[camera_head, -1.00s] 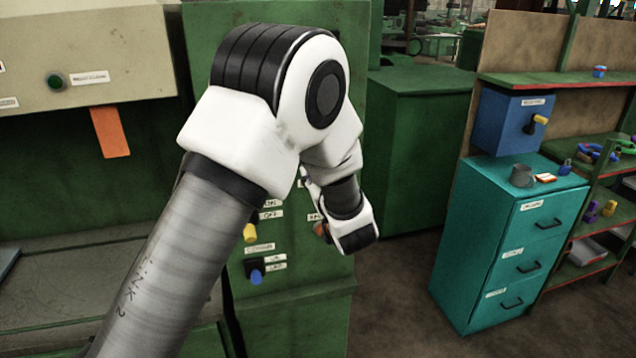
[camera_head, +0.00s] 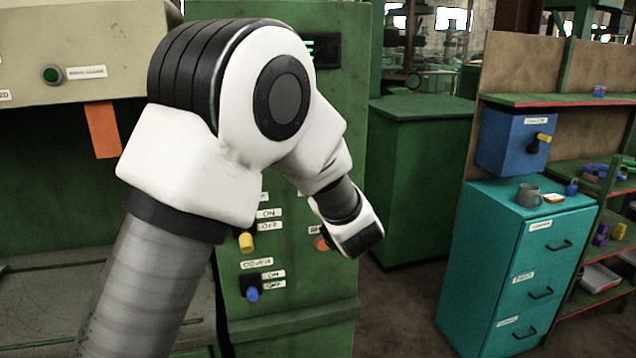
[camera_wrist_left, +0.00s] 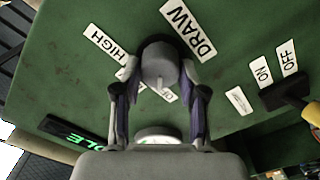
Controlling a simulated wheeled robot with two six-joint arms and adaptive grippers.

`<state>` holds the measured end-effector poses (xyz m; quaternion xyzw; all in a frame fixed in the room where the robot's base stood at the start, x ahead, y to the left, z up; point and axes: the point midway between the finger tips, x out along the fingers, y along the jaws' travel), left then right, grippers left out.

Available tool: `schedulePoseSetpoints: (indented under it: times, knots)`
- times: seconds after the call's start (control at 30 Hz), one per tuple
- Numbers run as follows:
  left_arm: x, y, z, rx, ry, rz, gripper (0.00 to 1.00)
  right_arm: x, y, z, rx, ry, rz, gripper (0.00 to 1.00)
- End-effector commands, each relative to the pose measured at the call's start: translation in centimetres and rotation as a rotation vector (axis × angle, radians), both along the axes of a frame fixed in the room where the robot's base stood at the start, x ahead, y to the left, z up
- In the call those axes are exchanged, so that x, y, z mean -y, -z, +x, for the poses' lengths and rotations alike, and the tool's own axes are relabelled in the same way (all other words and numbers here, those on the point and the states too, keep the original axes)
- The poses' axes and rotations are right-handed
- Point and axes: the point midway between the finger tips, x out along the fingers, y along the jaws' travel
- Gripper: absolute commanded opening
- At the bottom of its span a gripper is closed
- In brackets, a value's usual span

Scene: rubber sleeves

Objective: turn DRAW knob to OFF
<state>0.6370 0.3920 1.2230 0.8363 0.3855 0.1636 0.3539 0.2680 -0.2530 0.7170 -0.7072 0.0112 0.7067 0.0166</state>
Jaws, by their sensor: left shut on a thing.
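The DRAW knob (camera_wrist_left: 158,62) is a round grey knob on a green panel in the left wrist view. A white DRAW label (camera_wrist_left: 188,29) sits above and right of it, and a HIGH label (camera_wrist_left: 105,45) to its left. In the head view my white and grey left arm hides this knob and the fingers. My right gripper is not in view.
The green machine panel also has a yellow-handled ON/OFF switch (camera_head: 246,243), a blue-handled COVER switch (camera_head: 252,293) and an orange knob (camera_head: 321,243). A green display (camera_wrist_left: 70,136) is lit on the panel. A teal drawer cabinet (camera_head: 470,260) stands right, across open floor.

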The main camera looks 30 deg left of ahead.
Motion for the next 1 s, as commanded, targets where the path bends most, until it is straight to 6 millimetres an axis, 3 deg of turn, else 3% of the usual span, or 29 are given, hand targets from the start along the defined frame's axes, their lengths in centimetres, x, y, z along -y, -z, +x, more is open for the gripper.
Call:
schedulePoseSetpoints:
  times: [0.27, 0.3, 0.33, 0.67, 1.0]
  knots:
    - [0.0, -0.2, 0.0, 0.005, 0.001, 0.001, 0.07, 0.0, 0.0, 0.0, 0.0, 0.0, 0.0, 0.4]
    - [0.0, -0.2, 0.1, 0.004, 0.001, 0.001, 0.55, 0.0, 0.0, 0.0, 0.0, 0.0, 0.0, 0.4]
    - [0.0, -0.2, 0.0, 0.003, 0.001, 0.001, 0.66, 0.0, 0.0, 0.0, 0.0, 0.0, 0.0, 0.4]
    - [0.2, -0.1, -0.1, 0.0, 0.001, 0.001, 0.66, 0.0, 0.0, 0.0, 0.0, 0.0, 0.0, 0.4]
    - [4.6, -0.2, -3.8, 0.0, 0.003, 0.006, 0.66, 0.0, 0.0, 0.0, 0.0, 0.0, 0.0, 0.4]
